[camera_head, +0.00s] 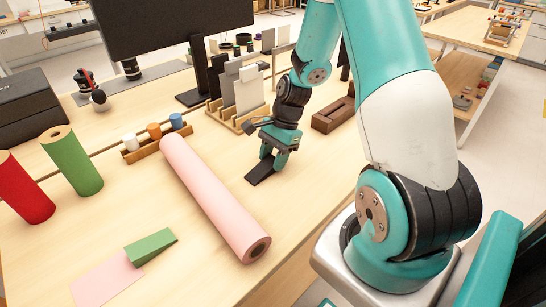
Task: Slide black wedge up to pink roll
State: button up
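The pink roll (212,196) lies on the table and runs from the back left to the front right. The black wedge (260,173) lies on the table to the right of the roll, with a strip of bare wood between them. My gripper (273,154) points down at the back end of the wedge, with its teal fingers low by the table. The fingers and hand hide that end, so I cannot tell whether they are shut on it.
A green wedge (152,247) lies by a pink sheet (104,279) at the front left. Green (72,162) and red (24,190) rolls stand left. A peg rack (155,147) is near the pink roll's far end. A slotted rack (238,112) and brown block (333,115) stand behind my gripper.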

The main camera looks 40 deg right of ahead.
aim_at(247, 177)
jog(key=c, duration=0.3)
jog(key=shift+o, duration=1.2)
jog(key=shift+c, duration=0.9)
jog(key=shift+w+a+p, duration=0.2)
jog(key=shift+a+p, duration=0.05)
jog(key=shift+a, duration=0.9)
jog(key=shift+w+a+p, duration=0.15)
jog(key=shift+a+p, duration=0.15)
jog(key=shift+a, duration=0.85)
jog(key=shift+w+a+p, duration=0.2)
jog(key=shift+a+p, duration=0.05)
jog(key=shift+a, duration=0.9)
jog(key=shift+w+p, duration=0.3)
jog(key=shift+w, duration=0.1)
jog(key=shift+w+a, duration=0.3)
jog(key=shift+a, duration=0.15)
jog(key=o, duration=0.9)
